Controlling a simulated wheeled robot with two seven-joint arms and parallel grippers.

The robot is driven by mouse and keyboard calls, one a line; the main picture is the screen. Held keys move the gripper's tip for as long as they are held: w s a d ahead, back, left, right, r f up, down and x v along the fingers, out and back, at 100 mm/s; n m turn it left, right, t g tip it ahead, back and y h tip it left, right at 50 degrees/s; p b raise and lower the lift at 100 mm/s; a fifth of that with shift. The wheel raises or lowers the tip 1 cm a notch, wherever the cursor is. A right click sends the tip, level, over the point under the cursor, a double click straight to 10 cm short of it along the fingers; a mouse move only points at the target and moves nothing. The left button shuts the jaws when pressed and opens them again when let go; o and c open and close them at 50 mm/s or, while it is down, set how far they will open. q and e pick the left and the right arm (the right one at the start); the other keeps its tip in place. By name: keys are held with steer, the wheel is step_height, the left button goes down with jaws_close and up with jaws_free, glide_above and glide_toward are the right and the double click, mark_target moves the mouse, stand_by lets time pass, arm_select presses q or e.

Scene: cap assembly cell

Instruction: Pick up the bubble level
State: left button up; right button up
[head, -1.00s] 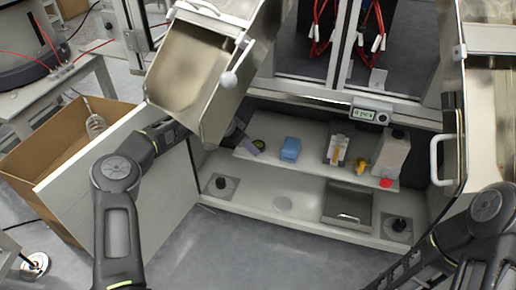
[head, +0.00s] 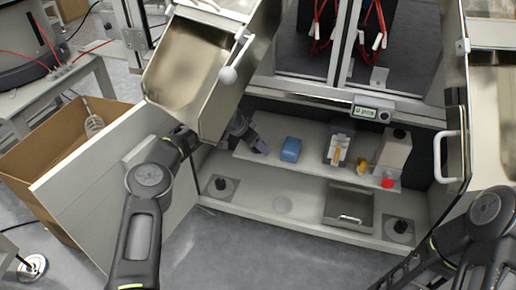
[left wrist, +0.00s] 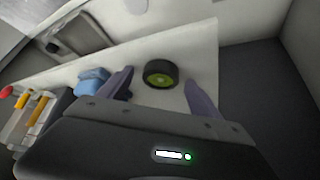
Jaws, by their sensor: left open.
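The bubble level is a round black disc with a yellow-green centre (left wrist: 161,74). In the left wrist view it lies on the pale shelf, between and just beyond my two finger tips. In the head view my left gripper hides it at the left end of the upper shelf. My left gripper (head: 257,147) is open and empty, with its purple-grey fingers reaching down to the shelf. Of my right arm only links show at the bottom right of the head view; its gripper is out of frame.
A blue block (head: 291,149) stands to the right of my left gripper. A metal hopper (head: 190,70) hangs over my left forearm. The lower shelf (head: 250,203) has bare room.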

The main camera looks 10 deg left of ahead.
arm_select(q)
steer(key=shift+c, duration=0.2)
stand_by(0.3)
steer(key=c, duration=1.4)
steer(key=shift+r, duration=0.1)
steer(key=shift+r+p, duration=0.45)
steer(key=shift+r, duration=0.3)
steer(key=shift+s+a+f+p, duration=0.1)
steer(key=shift+s+a+p, duration=0.65)
steer(key=shift+s+a, duration=1.4)
steer(key=shift+s+a+r+p, duration=0.1)
steer(key=shift+s+a+p, duration=0.6)
steer(key=shift+s+a, duration=1.35)
steer(key=shift+s+a+f+p, duration=0.1)
steer(key=shift+s+a+p, duration=0.95)
steer(key=shift+s, duration=1.9)
steer(key=shift+a+b, duration=0.25)
steer(key=shift+b, duration=0.05)
